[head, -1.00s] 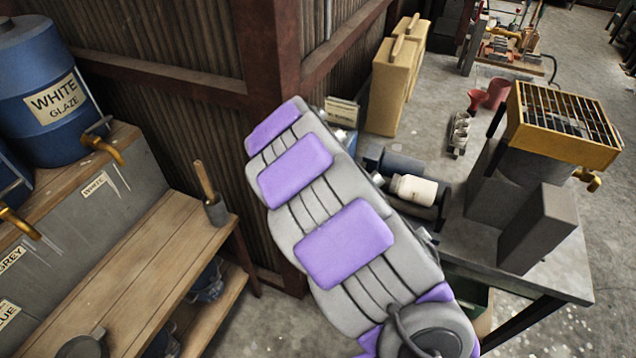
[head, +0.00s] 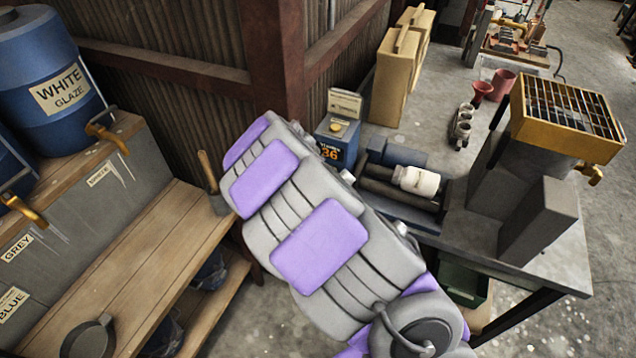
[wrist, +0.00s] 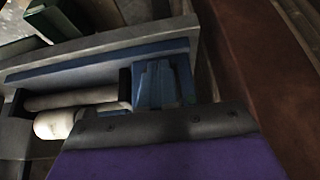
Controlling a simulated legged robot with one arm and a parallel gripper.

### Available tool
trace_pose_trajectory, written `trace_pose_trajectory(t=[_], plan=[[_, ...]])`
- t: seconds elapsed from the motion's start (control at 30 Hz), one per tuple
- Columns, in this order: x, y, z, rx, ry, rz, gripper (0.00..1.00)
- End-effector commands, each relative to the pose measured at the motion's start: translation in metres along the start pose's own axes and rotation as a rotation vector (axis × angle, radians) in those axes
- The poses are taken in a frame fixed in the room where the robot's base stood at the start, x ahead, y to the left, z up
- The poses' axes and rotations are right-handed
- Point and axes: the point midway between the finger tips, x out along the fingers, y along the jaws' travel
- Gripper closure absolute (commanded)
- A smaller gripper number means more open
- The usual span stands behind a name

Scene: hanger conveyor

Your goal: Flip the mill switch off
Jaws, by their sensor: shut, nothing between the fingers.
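The mill stands on the grey bench in the head view, with dark rollers (head: 385,190), a white jar (head: 416,181) lying on them and a blue motor housing (head: 398,155) behind. A blue box (head: 337,146) with a yellow top part and the number 36 stands left of it; I cannot tell whether this carries the switch. My gripper (wrist: 165,125) shows in the wrist view as a dark edge with a purple cover, shut and empty. Beyond it are a blue ribbed part (wrist: 158,85) and the white jar (wrist: 55,123). My arm hides the jaws in the head view.
A rusty post (head: 280,60) stands behind my arm. A yellow-framed grate (head: 565,120) stands on the grey bench's right. Tan cases (head: 400,75) stand behind.

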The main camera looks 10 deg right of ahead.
Motion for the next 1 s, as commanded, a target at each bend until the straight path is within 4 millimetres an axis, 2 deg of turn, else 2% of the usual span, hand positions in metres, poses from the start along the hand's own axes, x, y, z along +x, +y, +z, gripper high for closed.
trace_pose_trajectory(t=[1.0], plan=[[-0.018,0.001,-0.009,0.0,0.0,0.002,1.0]])
